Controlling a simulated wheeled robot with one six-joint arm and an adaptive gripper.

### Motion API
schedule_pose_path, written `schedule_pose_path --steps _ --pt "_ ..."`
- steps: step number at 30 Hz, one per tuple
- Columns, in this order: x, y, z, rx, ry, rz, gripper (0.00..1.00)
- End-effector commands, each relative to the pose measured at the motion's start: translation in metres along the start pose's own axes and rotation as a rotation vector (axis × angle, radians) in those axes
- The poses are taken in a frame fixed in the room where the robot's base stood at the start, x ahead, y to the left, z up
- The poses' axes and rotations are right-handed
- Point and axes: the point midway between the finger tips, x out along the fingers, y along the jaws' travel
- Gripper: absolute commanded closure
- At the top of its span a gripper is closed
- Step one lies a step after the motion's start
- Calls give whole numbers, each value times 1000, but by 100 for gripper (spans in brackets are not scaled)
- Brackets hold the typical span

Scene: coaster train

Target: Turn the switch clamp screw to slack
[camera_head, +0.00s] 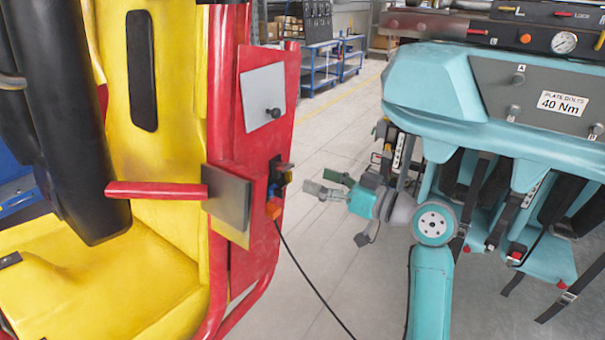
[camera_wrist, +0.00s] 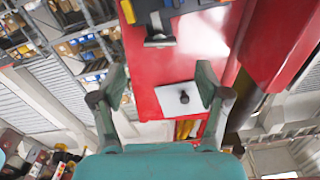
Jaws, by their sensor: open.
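The switch (camera_head: 281,174) is a small black and yellow block with blue and orange parts on the side of the red car panel (camera_head: 254,165). A black cable hangs from it. In the wrist view the switch (camera_wrist: 163,14) is at the top, with a grey bracket (camera_wrist: 160,42) by it. I cannot tell the clamp screw apart or see how it is turned. My gripper (camera_head: 323,183) is open and empty, to the right of the switch and apart from it. In the wrist view my gripper (camera_wrist: 161,76) has its fingers spread towards the red panel.
A pale plate (camera_head: 262,90) with a black knob (camera_head: 273,113) is on the panel above the switch; the plate also shows in the wrist view (camera_wrist: 168,103). A yellow seat (camera_head: 100,275) is left. The black cable (camera_head: 315,288) trails to the floor. Open floor lies behind.

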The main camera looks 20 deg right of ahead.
Motion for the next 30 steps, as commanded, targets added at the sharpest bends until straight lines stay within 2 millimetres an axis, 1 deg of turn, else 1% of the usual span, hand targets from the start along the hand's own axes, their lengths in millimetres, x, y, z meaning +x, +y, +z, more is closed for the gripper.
schedule_pose_path --steps 1,3,6,9,26,28,30 --pt "-10 1 0 0 1 5 25" --pt "-20 1 0 0 0 3 25" --pt "-31 1 0 0 1 3 25" --pt "-37 0 0 0 1 1 25" --pt "-40 0 0 0 0 0 25" --pt "-39 0 3 5 0 4 25" --pt "-39 0 11 21 2 16 25"
